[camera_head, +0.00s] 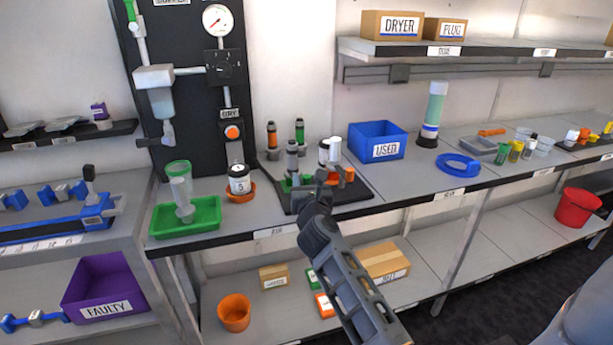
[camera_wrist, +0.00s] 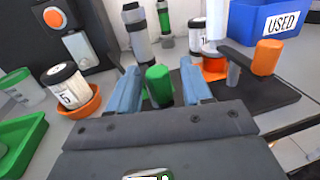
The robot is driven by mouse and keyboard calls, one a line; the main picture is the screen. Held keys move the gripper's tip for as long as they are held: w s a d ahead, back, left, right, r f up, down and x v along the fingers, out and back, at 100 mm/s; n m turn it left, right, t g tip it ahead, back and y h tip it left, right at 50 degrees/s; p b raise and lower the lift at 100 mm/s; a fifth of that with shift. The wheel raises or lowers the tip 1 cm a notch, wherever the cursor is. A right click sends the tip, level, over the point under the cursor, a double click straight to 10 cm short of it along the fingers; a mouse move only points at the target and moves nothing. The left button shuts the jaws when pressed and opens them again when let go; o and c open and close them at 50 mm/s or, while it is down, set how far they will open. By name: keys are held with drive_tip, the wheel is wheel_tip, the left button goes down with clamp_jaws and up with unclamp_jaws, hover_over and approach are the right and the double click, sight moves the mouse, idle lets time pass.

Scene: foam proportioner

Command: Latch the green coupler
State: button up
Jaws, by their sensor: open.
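My gripper (camera_head: 334,178) is above the black base plate (camera_head: 352,208) on the bench. In the wrist view my gripper (camera_wrist: 160,88) has its two blue-grey fingers apart. A green cylindrical grip (camera_wrist: 158,84) stands upright between them, with a gap visible around it; whether either finger touches it is unclear. Behind it is a grey cylinder (camera_wrist: 136,30), which also shows in the head view (camera_head: 292,155). A green-bodied cylinder (camera_wrist: 165,22) stands further back. An orange grip (camera_wrist: 266,57) on a grey lever is to the right. The green coupler's lower part is hidden by my gripper.
A white jar marked 5 (camera_wrist: 68,84) stands in an orange dish at left. A green tray (camera_head: 207,216) lies further left. A blue USED bin (camera_head: 377,137) is behind right. A white container (camera_wrist: 197,35) stands close behind the right finger. The overhead shelf is further right.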

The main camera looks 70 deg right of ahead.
drive_tip(key=shift+x, duration=1.05)
drive_tip(key=c, duration=0.9)
clamp_jaws()
